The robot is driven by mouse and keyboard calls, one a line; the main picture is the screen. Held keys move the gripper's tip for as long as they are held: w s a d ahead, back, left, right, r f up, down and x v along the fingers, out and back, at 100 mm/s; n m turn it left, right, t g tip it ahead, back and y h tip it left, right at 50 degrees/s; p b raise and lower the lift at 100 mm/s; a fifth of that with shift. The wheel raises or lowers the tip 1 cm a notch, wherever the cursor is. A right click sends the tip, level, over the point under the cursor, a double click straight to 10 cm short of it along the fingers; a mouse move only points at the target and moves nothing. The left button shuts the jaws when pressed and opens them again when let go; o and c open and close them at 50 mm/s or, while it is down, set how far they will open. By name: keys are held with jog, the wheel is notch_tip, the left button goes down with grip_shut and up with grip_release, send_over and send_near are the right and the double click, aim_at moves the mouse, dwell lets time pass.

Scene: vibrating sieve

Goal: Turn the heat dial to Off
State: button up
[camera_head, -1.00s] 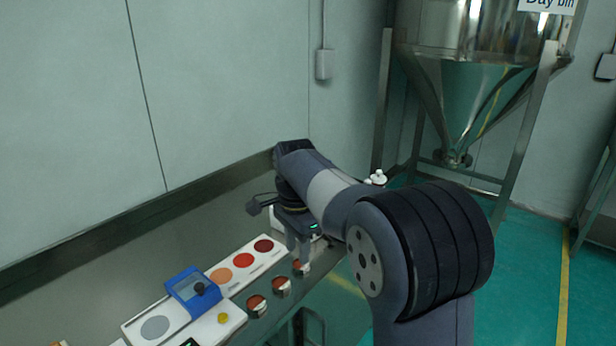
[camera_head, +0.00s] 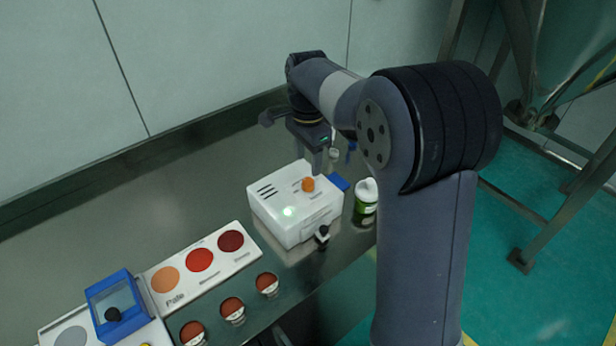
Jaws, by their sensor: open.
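The heat dial (camera_head: 308,184) is a small orange knob on top of a white box (camera_head: 272,214) with dark vent slots. The dial's setting and any Off mark are too small to read.
A green bottle with a white cap (camera_head: 366,202) stands right of the box. A small black-topped part (camera_head: 322,236) is at its front. A palette card with coloured discs (camera_head: 200,260), several small cups (camera_head: 232,310) and a blue-framed case (camera_head: 116,304) lie front left. The bench (camera_head: 130,220) behind is clear.

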aim_at(308, 181)
notch_tip(308, 181, down, 7)
jog(key=shift+r, duration=0.1)
jog(key=shift+c, duration=0.5)
jog(key=c, duration=0.9)
jog(key=shift+n, duration=0.3)
jog(key=n, duration=0.4)
jog(key=shift+n+p, duration=0.3)
jog(key=shift+p, duration=0.1)
jog(key=n, duration=0.4)
jog(key=shift+n, duration=0.3)
